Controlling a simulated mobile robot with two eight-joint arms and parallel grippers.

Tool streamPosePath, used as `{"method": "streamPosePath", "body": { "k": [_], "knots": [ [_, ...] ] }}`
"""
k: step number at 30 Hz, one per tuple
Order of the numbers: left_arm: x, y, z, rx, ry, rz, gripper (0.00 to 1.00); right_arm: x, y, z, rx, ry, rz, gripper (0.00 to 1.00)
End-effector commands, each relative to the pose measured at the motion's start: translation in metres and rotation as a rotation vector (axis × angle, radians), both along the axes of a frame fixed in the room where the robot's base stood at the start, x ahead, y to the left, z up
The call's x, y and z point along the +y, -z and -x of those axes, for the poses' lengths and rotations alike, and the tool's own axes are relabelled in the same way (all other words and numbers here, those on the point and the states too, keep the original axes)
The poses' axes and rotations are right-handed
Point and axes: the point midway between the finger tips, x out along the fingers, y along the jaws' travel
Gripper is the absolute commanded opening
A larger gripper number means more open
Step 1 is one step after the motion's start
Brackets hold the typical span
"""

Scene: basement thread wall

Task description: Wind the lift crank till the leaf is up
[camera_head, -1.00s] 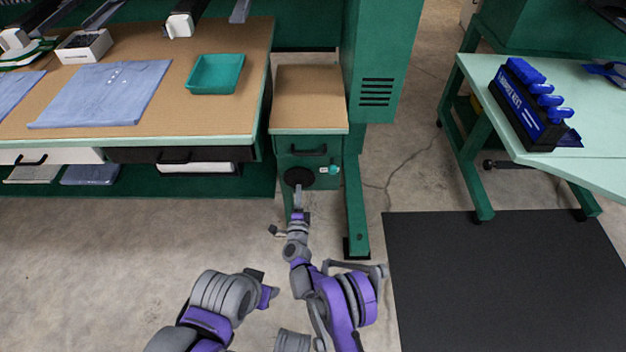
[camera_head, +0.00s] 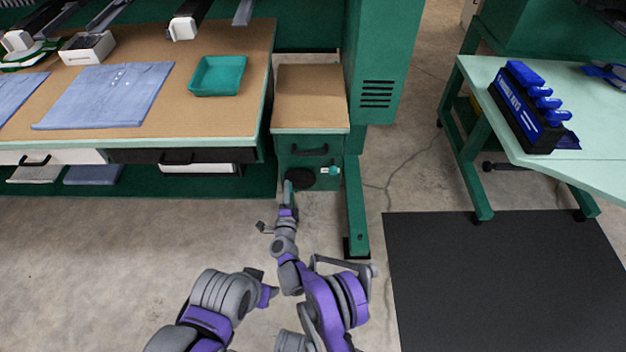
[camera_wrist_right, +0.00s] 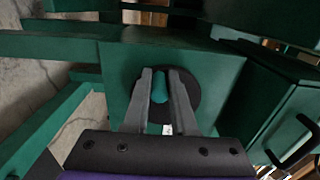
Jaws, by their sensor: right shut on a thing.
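The crank is a dark round disc (camera_head: 301,178) low on the front of a green cabinet. The disc (camera_wrist_right: 191,88) also shows in the right wrist view, with a teal knob (camera_wrist_right: 160,88) in front of it. My right gripper (camera_head: 288,187) is shut on this knob, with one grey finger on each side. In the head view the gripper covers the left part of the disc and hides the knob. A narrow brown top (camera_head: 312,98) lies above the cabinet; I cannot tell if it is the leaf. My left arm is folded at the lower middle, with no fingers visible.
A drawer handle (camera_head: 310,150) sits above the disc, and a small teal fitting (camera_head: 333,170) to its right. A green post (camera_head: 356,210) stands close on the right. A workbench with folded blue cloth (camera_head: 106,95) is at left. A black mat (camera_head: 500,280) lies at right.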

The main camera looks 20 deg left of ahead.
Motion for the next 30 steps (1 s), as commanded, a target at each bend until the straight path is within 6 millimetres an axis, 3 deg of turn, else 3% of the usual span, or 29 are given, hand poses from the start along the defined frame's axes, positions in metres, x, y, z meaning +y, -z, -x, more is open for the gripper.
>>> {"method": "streamPosePath", "body": {
  "k": [5,15,25,30],
  "knots": [
    [0.000,-0.002,0.000,0.000,0.000,0.000,0.50,-0.007,-0.002,-0.003,0.001,0.010,-0.004,0.00],
    [0.000,-0.018,0.003,-0.003,0.000,0.000,0.50,-0.020,-0.039,-0.007,0.000,0.017,-0.004,0.00],
    [0.000,-0.017,0.003,-0.003,0.000,0.000,0.50,-0.022,-0.038,-0.008,0.002,0.017,-0.006,0.00],
    [0.000,-0.019,0.003,-0.003,0.000,0.000,0.50,-0.038,-0.044,-0.012,0.002,0.020,-0.006,0.00]
  ]
}}
